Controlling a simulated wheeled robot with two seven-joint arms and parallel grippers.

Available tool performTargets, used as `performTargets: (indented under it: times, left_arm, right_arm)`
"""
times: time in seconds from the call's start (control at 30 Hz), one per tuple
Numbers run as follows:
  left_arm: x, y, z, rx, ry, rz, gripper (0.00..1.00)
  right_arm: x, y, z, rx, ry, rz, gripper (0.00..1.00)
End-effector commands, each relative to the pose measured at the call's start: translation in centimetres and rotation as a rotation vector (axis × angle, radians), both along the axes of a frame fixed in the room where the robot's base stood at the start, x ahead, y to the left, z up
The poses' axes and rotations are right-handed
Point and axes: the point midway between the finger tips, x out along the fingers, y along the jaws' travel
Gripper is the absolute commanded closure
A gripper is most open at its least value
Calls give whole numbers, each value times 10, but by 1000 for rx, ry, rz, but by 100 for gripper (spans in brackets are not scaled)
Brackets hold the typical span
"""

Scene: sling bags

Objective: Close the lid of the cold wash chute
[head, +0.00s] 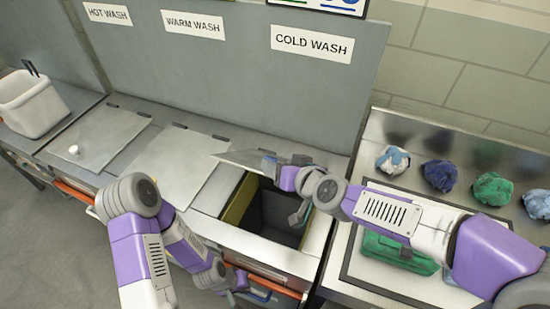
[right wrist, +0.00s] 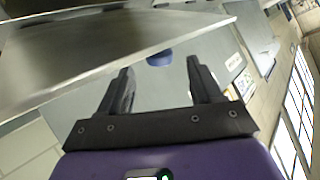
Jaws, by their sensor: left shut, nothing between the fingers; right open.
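The cold wash chute (head: 236,203) is open under the COLD WASH sign, its dark inside showing. Its grey metal lid (head: 240,157) is raised at the back of the opening and tilted, partly hidden by my right gripper. My right gripper (head: 290,195) is open over the chute opening, near the lid. In the right wrist view the open fingers (right wrist: 160,85) hold nothing, and a metal panel that looks like the lid (right wrist: 110,55) slants close beyond them. Whether they touch it I cannot tell. My left gripper (head: 236,284) is shut and empty, low at the counter's front.
The warm wash lid (head: 180,168) and hot wash lid (head: 100,138) lie flat to the left. A white bin (head: 30,104) stands at far left. On the right, a metal table (head: 375,135) holds several cloth bundles and a green item (head: 400,255) in a tray.

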Motion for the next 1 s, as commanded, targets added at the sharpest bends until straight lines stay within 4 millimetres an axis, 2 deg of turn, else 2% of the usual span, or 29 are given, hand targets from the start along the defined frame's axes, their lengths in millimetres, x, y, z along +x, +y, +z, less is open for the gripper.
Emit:
performTargets:
  times: [0.03,0.23,0.77,0.87,1.0]
  left_arm:
    - [0,0,6,0,0,0,100]
    - [0,0,13,0,0,0,100]
    - [0,0,15,0,0,0,100]
    - [0,0,26,0,0,0,100]
    - [0,0,52,0,0,0,100]
  right_arm:
    - [-6,-4,7,1,-1,-1,35]
    - [-19,-12,14,-1,0,-1,35]
    - [-21,-13,16,-2,1,0,35]
    - [-21,-13,27,-1,0,0,35]
    - [-21,-13,53,-1,0,0,35]
